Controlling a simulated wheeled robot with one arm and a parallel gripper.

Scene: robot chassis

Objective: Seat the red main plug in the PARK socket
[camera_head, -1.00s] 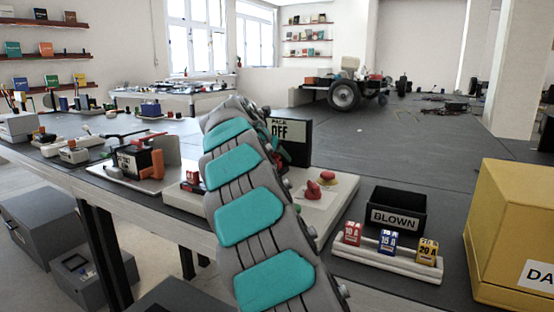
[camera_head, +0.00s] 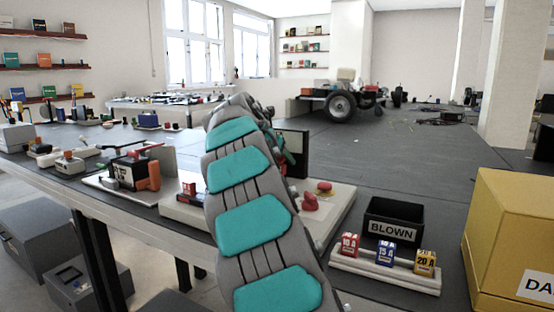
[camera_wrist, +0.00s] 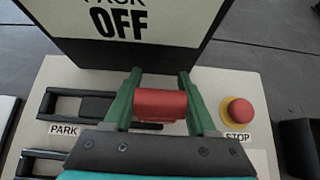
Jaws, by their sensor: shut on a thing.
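In the wrist view, the red main plug (camera_wrist: 161,104) sits between the two green fingers of my gripper (camera_wrist: 160,98), which is shut on it. The PARK socket (camera_wrist: 97,107), a black-framed slot on the pale panel, lies left of the plug, above its PARK label (camera_wrist: 64,130). In the head view, my arm hides the plug and most of my gripper.
The PACK OFF sign (camera_wrist: 125,20) stands behind the panel (camera_wrist: 215,82). A red STOP button (camera_wrist: 240,111) is right of my gripper. A second black slot (camera_wrist: 38,160) is partly hidden. The BLOWN bin (camera_head: 394,220), fuse rack (camera_head: 390,272) and yellow box (camera_head: 505,235) stand farther right.

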